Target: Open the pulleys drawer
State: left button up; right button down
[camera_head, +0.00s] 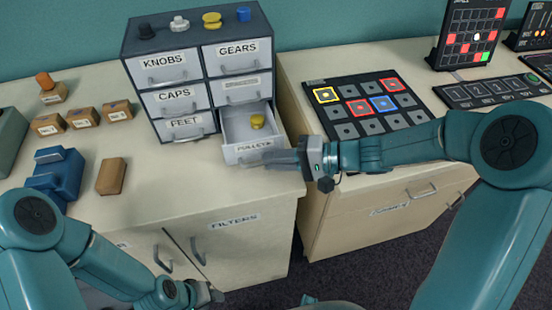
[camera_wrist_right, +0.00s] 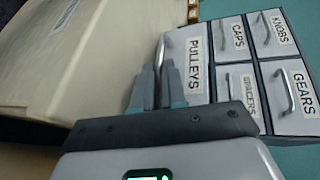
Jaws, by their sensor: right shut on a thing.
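The small drawer cabinet (camera_head: 192,100) stands on the left counter.
The other drawers, such as GEARS (camera_head: 238,52) and FEET (camera_head: 186,125), are closed. Knobs and yellow parts sit on the cabinet top. A blue holder (camera_head: 55,178) and a brown block (camera_head: 111,176) are to the left. A button panel (camera_head: 372,104) lies on the right counter.

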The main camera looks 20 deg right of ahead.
jog(key=c, duration=1.6)
grip_release()
jog(key=shift+d, duration=0.1)
jog(key=shift+o, duration=0.4)
jog(key=shift+w+f, duration=0.15)
jog(key=shift+w, duration=0.05)
jog(key=shift+s, duration=0.2)
jog(key=shift+w, duration=0.1)
jog(key=shift+d+r, duration=0.2)
jog(key=shift+d, duration=0.1)
jog(key=v, duration=1.5)
jog(key=shift+s+d+b, duration=0.25)
jog(key=shift+s+b, duration=0.1)
jog(key=shift+r, duration=0.15)
